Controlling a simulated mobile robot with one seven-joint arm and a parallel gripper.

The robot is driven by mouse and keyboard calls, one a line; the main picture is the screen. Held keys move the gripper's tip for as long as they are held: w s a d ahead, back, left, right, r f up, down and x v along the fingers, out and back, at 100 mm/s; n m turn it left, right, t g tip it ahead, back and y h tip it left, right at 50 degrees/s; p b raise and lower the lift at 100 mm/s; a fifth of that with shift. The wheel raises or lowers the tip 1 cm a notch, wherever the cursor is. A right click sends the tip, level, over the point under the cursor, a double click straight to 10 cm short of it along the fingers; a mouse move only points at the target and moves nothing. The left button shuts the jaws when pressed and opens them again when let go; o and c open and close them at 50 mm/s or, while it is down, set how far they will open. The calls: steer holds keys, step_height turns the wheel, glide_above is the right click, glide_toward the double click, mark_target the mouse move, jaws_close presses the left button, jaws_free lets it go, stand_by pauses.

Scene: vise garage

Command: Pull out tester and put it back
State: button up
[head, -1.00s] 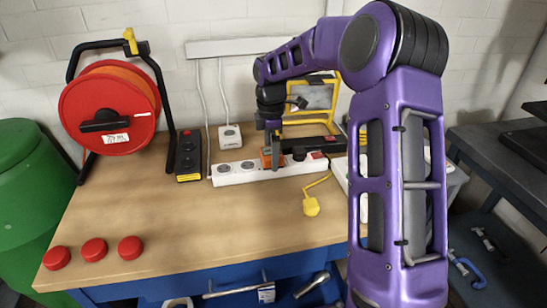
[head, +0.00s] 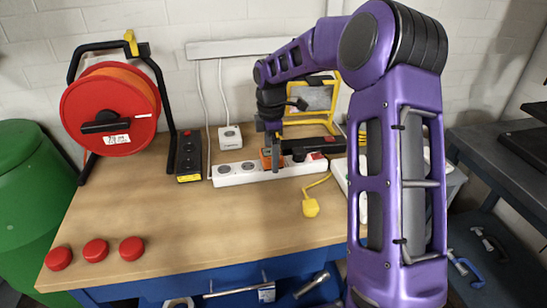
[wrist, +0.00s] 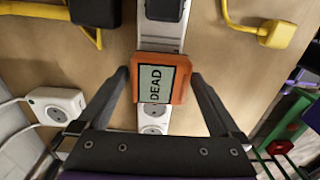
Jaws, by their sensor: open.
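The orange tester (wrist: 184,80) sits on the white power strip (wrist: 153,118). Its grey display reads "DEAD" in the wrist view. In the head view the tester (head: 265,160) shows only partly behind my gripper (head: 272,150). The strip (head: 235,173) lies along the back of the workbench, with free sockets to the left of the tester. In the wrist view my gripper (wrist: 160,80) is open, with one finger on each side of the tester. Small gaps seem to show between the fingers and its sides.
A black plug (wrist: 165,9) sits beside the tester on the strip. A yellow plug (head: 310,207) lies in front on the bench. A red cable reel (head: 85,100) and black socket box (head: 189,158) stand left. The yellow-framed work light (head: 318,97) stands behind. The front bench is mostly clear.

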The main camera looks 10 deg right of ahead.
stand_by(0.3)
jaws_close()
steer(key=shift+r, duration=0.1)
steer(key=shift+r, duration=0.15)
steer(key=shift+r+p, duration=2.65)
steer(key=shift+r, duration=0.15)
